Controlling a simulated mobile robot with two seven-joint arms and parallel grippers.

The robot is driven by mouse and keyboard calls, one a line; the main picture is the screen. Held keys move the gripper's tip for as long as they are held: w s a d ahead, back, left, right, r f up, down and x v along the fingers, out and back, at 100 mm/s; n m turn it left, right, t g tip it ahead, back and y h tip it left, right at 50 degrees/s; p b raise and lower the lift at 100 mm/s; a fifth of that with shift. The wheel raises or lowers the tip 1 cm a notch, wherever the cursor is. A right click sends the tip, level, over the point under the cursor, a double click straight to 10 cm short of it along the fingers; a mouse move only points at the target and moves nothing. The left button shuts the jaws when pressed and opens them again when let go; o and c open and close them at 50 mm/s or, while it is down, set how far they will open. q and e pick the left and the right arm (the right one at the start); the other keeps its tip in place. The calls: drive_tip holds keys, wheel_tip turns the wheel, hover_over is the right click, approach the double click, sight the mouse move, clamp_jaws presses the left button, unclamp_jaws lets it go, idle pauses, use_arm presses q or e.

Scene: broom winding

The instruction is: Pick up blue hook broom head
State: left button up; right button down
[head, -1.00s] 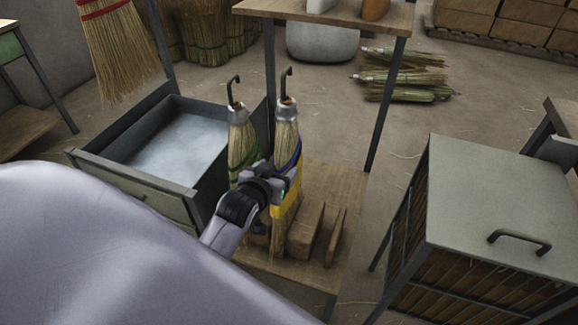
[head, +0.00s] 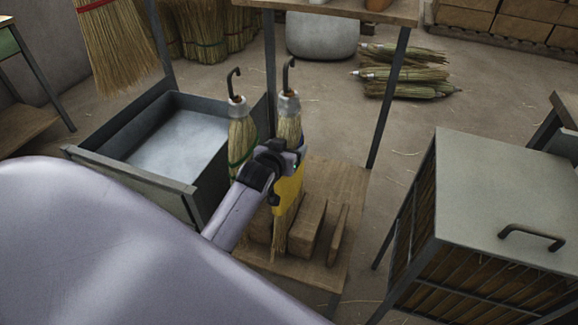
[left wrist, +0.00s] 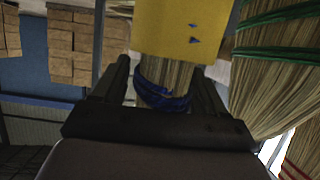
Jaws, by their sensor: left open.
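The blue hook broom head (head: 289,122) stands upright, with a black hook and metal cap on top and a yellow tag (head: 288,190) on its front. In the left wrist view its blue band (left wrist: 162,92) and yellow tag (left wrist: 180,30) show upside down. My left gripper (head: 287,158) is at the band, hiding most of it in the head view. In the left wrist view, the open fingers of my left gripper (left wrist: 160,72) lie on either side of the straw by the band. A green-banded hook broom head (head: 241,135) stands just left. My right gripper is not in view.
Wooden blocks (head: 308,222) stand on the low wooden shelf (head: 335,185), right of the broom heads. An open grey drawer (head: 180,145) is at left. A grey-topped cabinet (head: 500,190) stands at right, with open floor between.

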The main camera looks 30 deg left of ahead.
use_arm(q)
drive_tip(key=shift+c, duration=0.3)
clamp_jaws()
drive_tip(key=shift+r, duration=0.2)
